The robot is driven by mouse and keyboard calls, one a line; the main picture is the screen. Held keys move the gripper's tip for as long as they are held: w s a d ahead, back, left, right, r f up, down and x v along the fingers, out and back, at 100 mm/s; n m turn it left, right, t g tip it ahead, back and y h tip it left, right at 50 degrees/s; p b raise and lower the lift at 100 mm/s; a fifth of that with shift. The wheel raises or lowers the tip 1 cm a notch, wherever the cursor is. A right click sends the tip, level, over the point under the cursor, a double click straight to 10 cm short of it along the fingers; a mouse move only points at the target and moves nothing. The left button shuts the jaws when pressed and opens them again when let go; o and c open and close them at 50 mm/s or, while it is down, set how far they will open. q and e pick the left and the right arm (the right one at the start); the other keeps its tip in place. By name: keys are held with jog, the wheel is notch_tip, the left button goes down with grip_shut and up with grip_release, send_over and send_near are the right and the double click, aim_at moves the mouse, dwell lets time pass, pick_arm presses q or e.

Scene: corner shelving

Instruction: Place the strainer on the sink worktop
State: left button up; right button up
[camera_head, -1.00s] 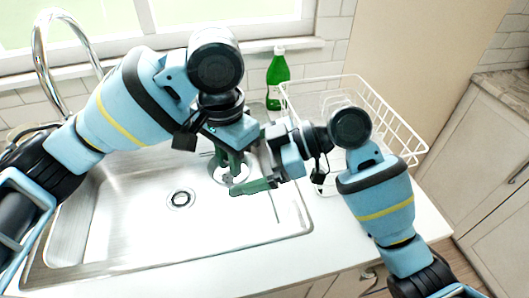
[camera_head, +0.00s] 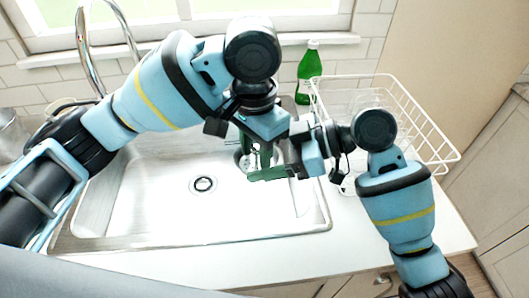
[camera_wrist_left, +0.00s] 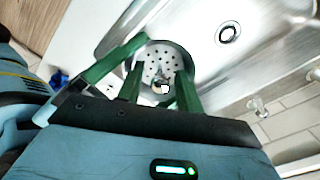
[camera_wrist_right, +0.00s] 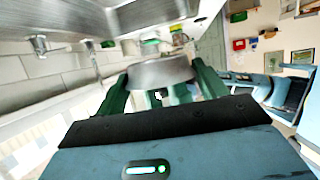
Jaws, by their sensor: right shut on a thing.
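The strainer (camera_head: 243,161) is a small round metal piece with holes, held above the right part of the sink basin and partly hidden by green fingers. In the left wrist view its perforated face (camera_wrist_left: 157,62) lies beyond the fingers. In the right wrist view its side (camera_wrist_right: 160,72) shows between the fingers. My right gripper (camera_head: 268,174) is shut on the strainer. My left gripper (camera_head: 255,152) points down at the strainer from above, its fingers apart. Whether they touch it is unclear. The sink worktop (camera_head: 165,272) is the pale surface around the sink.
The steel sink (camera_head: 150,210) has a drain (camera_head: 203,184) and a tall faucet (camera_head: 84,50). A white wire rack (camera_head: 425,120) with glassware stands right of the sink, behind my right arm. A green bottle (camera_head: 309,70) stands at the back. The front worktop strip is clear.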

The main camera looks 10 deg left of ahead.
aim_at(256, 147)
pick_arm(q)
jog(key=shift+o, duration=0.4)
jog(key=shift+r, duration=0.6)
notch_tip(256, 147, up, 11)
